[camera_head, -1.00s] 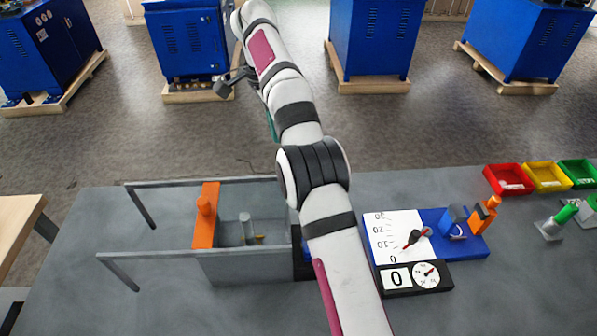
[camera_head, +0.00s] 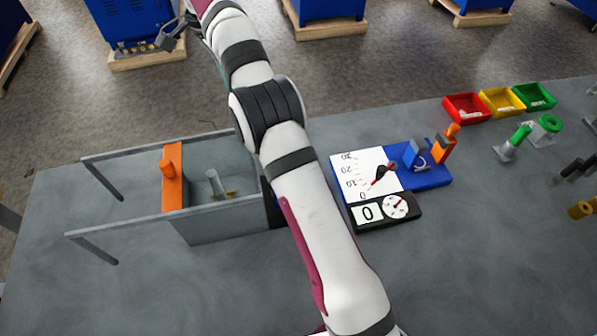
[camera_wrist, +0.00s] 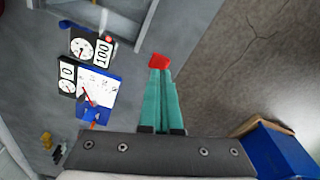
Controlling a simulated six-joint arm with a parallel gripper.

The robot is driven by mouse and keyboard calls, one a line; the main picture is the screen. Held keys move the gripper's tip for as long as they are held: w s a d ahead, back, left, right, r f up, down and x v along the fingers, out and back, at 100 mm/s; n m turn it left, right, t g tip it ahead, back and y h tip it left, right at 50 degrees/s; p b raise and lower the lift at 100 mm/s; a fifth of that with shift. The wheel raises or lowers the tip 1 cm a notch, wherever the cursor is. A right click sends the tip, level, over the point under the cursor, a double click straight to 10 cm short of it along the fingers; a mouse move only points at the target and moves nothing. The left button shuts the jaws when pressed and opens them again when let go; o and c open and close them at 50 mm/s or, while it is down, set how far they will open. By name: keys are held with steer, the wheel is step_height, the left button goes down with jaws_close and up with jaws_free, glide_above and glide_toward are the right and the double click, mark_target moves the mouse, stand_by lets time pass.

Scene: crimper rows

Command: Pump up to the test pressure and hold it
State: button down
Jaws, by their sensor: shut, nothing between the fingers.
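The pressure station has a blue base (camera_head: 432,178) with an orange lever-like part (camera_head: 445,143) at its right end. A white chart (camera_head: 352,172) marked 0 to 30 lies on it, with a red and black pointer (camera_head: 381,174). The black gauge box (camera_head: 380,224) in front has a display reading 0 and a round dial (camera_head: 396,206). The wrist view shows a second display reading 100 (camera_wrist: 102,53) beside another dial (camera_wrist: 82,48). My gripper (camera_wrist: 160,65) has its teal fingers shut, with red at the tips, apart from the station. In the head view my arm mostly hides it.
A grey open frame with an orange crosspiece (camera_head: 174,178) and a clear upright tube (camera_head: 214,184) stands left of my arm. Red (camera_head: 466,107), yellow (camera_head: 502,101) and green (camera_head: 534,96) bins stand at the back right. The front right tabletop is mostly clear.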

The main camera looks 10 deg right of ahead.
steer(key=shift+f, duration=0.1)
steer(key=shift+t+h, duration=0.3)
steer(key=shift+h, duration=0.4)
steer(key=x, duration=0.3)
steer(key=d+x, duration=0.1)
steer(key=x, duration=0.1)
steer(key=shift+w+d+f, duration=0.1)
steer(key=shift+w+f, duration=0.15)
steer(key=shift+x, duration=3.5)
steer(key=shift+f, duration=0.1)
steer(key=shift+s+f, duration=0.1)
steer(key=shift+f, duration=2.1)
